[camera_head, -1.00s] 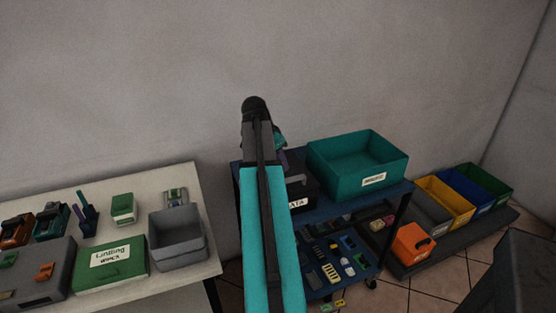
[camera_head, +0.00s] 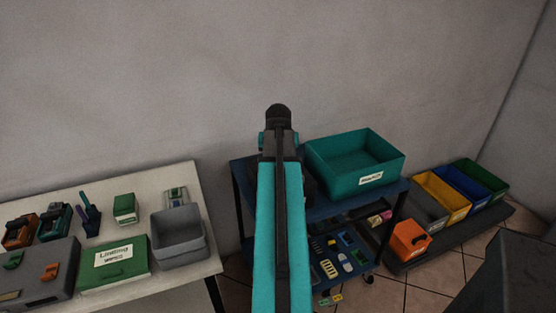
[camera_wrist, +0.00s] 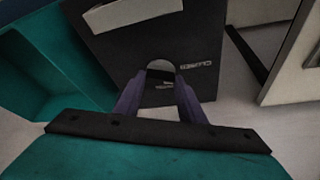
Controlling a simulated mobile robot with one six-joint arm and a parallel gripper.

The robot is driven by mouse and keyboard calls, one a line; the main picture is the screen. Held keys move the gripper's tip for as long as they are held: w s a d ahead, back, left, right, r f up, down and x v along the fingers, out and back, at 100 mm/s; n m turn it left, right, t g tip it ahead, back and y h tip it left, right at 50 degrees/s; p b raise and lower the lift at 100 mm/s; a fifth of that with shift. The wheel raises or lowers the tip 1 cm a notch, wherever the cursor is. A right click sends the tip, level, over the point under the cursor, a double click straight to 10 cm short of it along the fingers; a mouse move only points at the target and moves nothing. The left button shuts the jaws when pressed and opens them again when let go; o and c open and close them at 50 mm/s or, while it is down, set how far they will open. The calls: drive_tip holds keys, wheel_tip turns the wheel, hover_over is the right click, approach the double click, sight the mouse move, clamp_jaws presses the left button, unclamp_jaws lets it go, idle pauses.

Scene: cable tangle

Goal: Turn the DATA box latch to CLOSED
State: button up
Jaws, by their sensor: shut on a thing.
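In the wrist view the dark DATA box (camera_wrist: 110,60) fills the middle, with a white label (camera_wrist: 135,12) at the top edge. Small upside-down lettering, which looks like CLOSED, is printed right of the latch. The latch (camera_wrist: 160,72) is a dark bar in front of a pale rounded patch. My gripper (camera_wrist: 160,92) has its two purple fingers on either side of the latch and is shut on it. How far the latch is turned is hard to tell.
A teal bin (camera_head: 310,155) stands on the blue cart beside the box; it also shows at the left of the wrist view (camera_wrist: 40,70). Small parts lie on the cart's lower shelf. A white table (camera_head: 160,176) with a grey bin (camera_head: 178,247) is at the left. Coloured bins stand right.

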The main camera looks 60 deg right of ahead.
drive_tip(key=shift+d+n+t+y+p, duration=0.1)
drive_tip(key=shift+n+t+y+p, duration=0.25)
drive_tip(key=shift+n, duration=0.75)
drive_tip(key=shift+d+n+t+y+p, duration=0.15)
drive_tip(key=shift+n+t, duration=0.3)
drive_tip(key=shift+n, duration=0.65)
drive_tip(key=shift+a, duration=0.15)
drive_tip(key=o, duration=1)
drive_tip(key=shift+o, duration=0.2)
drive_tip(key=shift+s+r, duration=0.1)
drive_tip(key=shift+s+r, duration=0.1)
drive_tip(key=shift+r, duration=0.05)
drive_tip(key=b+v, duration=0.2)
drive_tip(key=v, duration=1.1)
drive_tip(key=shift+r, duration=0.2)
